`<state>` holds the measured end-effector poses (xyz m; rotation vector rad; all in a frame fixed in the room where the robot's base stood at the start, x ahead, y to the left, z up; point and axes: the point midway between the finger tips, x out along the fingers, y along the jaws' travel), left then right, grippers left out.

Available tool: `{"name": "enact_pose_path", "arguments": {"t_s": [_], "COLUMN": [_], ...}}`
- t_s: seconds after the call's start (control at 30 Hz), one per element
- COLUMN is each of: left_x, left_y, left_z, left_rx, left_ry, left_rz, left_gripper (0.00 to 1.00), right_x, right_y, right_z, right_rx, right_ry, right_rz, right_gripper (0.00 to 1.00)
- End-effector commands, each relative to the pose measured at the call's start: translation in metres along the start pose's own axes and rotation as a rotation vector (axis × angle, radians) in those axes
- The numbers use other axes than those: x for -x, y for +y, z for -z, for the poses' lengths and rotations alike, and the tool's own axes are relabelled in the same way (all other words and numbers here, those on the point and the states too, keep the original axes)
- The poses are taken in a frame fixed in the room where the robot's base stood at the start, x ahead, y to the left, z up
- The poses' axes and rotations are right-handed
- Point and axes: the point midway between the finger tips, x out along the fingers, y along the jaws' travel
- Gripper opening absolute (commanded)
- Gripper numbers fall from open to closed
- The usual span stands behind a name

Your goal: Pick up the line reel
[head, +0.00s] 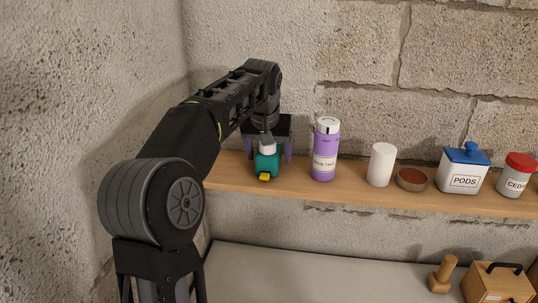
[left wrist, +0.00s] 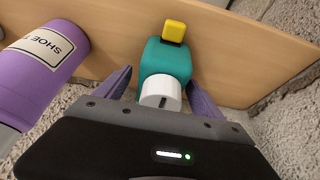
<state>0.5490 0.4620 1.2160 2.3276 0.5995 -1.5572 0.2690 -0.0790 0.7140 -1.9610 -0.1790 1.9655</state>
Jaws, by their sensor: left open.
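The line reel is a teal body with a white top and a yellow tab. It stands on the wooden shelf at its left part in the head view (head: 267,163), and shows in the middle of the left wrist view (left wrist: 165,60). My left gripper (head: 268,152) is open above and around it, with one purple finger on each side. In the left wrist view, the left gripper (left wrist: 161,84) shows gaps between its fingers and the reel. My right gripper is in no view.
On the wooden shelf (head: 350,198), a purple shoe talc bottle (head: 323,160) stands right of the reel, close to my gripper (left wrist: 38,70). Farther right are a white cylinder (head: 381,165), a brown bowl (head: 411,180), a pods jar (head: 463,170) and a red-lidded jar (head: 517,176). A block wall stands behind.

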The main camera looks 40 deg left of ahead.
Motion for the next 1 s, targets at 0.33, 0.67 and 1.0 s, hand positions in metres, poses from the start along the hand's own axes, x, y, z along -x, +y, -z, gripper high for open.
{"name": "enact_pose_path", "arguments": {"t_s": [0.33, 0.67, 1.0], "left_x": [-0.007, -0.0067, -0.0067], "left_y": [-0.0001, 0.0, 0.0001], "left_z": [-0.0001, 0.0, 0.0], "left_rx": [0.0, 0.0, 0.0], "left_ry": [0.001, 0.001, 0.001], "left_rz": [0.0, -0.001, -0.001], "left_gripper": [0.78, 0.78, 0.51], "right_x": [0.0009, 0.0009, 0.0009], "right_y": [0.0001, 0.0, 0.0], "right_z": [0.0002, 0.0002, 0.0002], "right_rx": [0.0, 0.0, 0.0], "right_ry": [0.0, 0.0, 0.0], "right_rz": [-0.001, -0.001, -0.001], "right_gripper": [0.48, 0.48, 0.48]}}
